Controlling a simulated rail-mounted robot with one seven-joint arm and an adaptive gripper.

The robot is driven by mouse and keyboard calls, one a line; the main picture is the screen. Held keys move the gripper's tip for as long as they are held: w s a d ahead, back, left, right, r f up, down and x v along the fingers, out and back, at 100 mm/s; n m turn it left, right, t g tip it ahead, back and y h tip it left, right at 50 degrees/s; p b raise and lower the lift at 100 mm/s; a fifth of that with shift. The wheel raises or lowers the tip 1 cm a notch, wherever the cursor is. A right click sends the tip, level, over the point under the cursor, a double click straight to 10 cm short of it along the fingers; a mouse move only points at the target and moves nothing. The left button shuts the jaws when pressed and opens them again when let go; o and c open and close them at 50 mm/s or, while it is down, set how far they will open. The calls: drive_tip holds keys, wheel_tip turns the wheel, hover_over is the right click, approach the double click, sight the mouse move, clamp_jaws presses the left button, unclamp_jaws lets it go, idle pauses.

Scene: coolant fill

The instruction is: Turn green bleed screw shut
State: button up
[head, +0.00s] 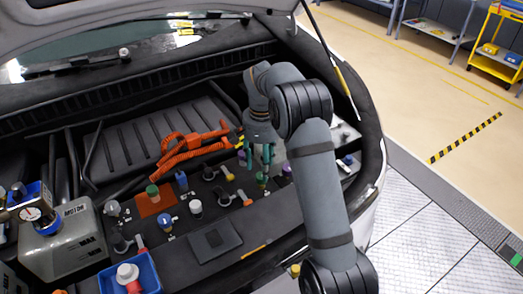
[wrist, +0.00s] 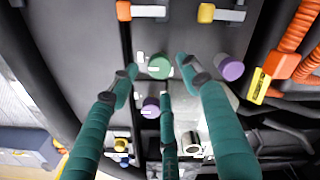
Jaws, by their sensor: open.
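The green bleed screw (wrist: 159,66) is a round green knob in the wrist view, standing among fittings on a dark panel. White marks lie beside it. In the head view a small green knob (head: 262,178) shows just below my fingers. My gripper (head: 261,157) is over it, pointing down. In the wrist view my gripper (wrist: 160,76) has teal fingers spread apart, with the green knob seen between and beyond the tips. No contact is visible, and the gap in depth is hard to judge. The fingers hold nothing.
Purple knobs (wrist: 230,67) (wrist: 151,104) sit close on both sides. Yellow-ended (wrist: 206,13) and orange-ended (wrist: 124,11) levers are near. Orange cables (head: 185,148) run left of my gripper. Another green cap (head: 152,190) stands on an orange mat. A blue tray (head: 148,272) is at front left.

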sight(261, 175)
wheel_tip(261, 175, up, 8)
idle(0.6)
wheel_tip(261, 175, down, 12)
drive_tip(key=shift+r, duration=0.1)
idle(0.4)
drive_tip(key=shift+n, duration=0.3)
